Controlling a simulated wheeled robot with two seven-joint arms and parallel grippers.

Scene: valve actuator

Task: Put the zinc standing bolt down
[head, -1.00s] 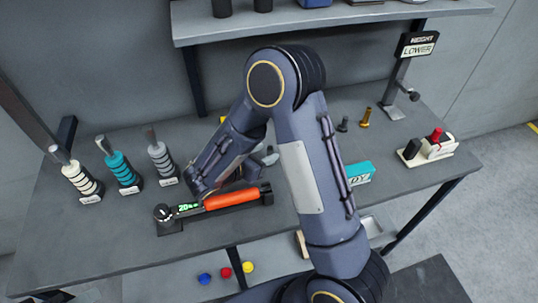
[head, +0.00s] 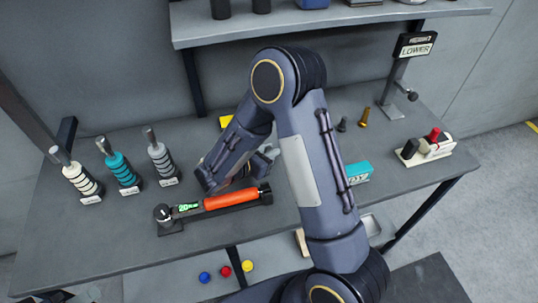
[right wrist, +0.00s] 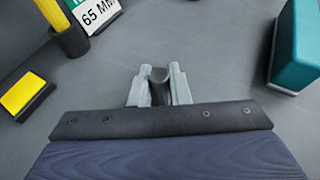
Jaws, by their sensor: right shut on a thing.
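My right gripper (right wrist: 158,82) is shut on a dark grey, round-ended piece, the zinc bolt (right wrist: 158,92), in the right wrist view. Only a short part of it shows between the pale finger pads; whether its far end touches the grey table top cannot be told. In the head view the right gripper (head: 266,158) is mostly hidden behind my forearm, over the middle of the table (head: 110,235), behind an orange-handled torque wrench (head: 232,198). The bolt itself is hidden there. My left gripper is not in view.
A teal box (head: 358,172) stands right of my arm. A dark bolt (head: 342,124) and a brass bolt (head: 363,117) stand behind it. A yellow block (right wrist: 24,94) lies left of the gripper. Several ringed handles stand at left, including a teal one (head: 122,168).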

